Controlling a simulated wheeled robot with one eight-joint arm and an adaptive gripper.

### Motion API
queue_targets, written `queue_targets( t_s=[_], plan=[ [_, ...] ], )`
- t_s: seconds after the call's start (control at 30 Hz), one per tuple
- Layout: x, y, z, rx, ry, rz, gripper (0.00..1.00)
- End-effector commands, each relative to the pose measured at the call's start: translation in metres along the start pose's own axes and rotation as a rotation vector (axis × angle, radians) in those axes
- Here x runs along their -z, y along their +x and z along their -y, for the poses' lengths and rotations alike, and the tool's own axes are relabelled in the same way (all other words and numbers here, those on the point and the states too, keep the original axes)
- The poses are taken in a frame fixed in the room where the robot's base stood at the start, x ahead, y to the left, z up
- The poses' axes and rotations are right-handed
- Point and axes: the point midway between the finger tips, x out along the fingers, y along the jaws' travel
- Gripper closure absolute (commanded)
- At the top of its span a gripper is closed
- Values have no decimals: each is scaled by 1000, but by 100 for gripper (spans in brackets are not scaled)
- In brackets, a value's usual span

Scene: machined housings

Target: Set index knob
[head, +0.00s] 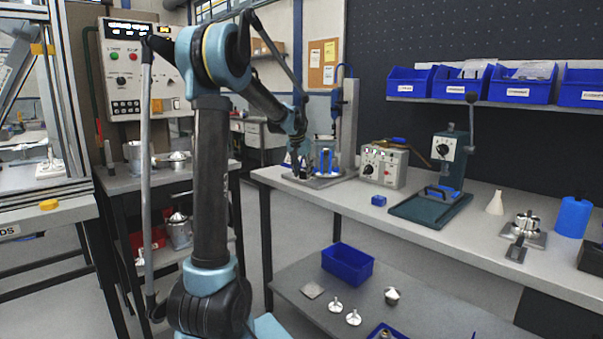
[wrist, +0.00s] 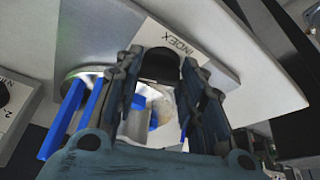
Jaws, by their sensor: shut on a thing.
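The index knob (wrist: 160,66) is a dark round shape beside a white plate marked INDEX (wrist: 178,42) on a light metal base. In the wrist view, my gripper (wrist: 160,72) has one finger on each side of the knob and is shut on it. The knob's pointer and setting are hidden. In the head view, my gripper (head: 298,170) is low at the left end of the bench, at the fixture with blue posts (head: 325,160). The knob cannot be made out there.
Blue posts (wrist: 85,118) stand close beside my fingers. A grey control box (head: 384,165) and a green press (head: 440,170) stand to the right on the bench (head: 330,195). A small blue block (head: 379,200) lies in front. The bench's front edge is clear.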

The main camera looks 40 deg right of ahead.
Motion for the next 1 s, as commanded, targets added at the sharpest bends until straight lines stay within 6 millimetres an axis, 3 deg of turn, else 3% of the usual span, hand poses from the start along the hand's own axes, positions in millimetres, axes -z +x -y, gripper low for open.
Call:
queue_targets(
  t_s=[0.17,0.2,0.3,0.73,1.0],
  plan=[
    [0,0,3,5,-2,1,87],
    [0,0,3,5,-2,1,61],
    [0,0,2,5,-2,1,43],
    [0,-6,1,2,-2,0,43],
    [0,-49,2,2,-3,0,43]
  ],
)
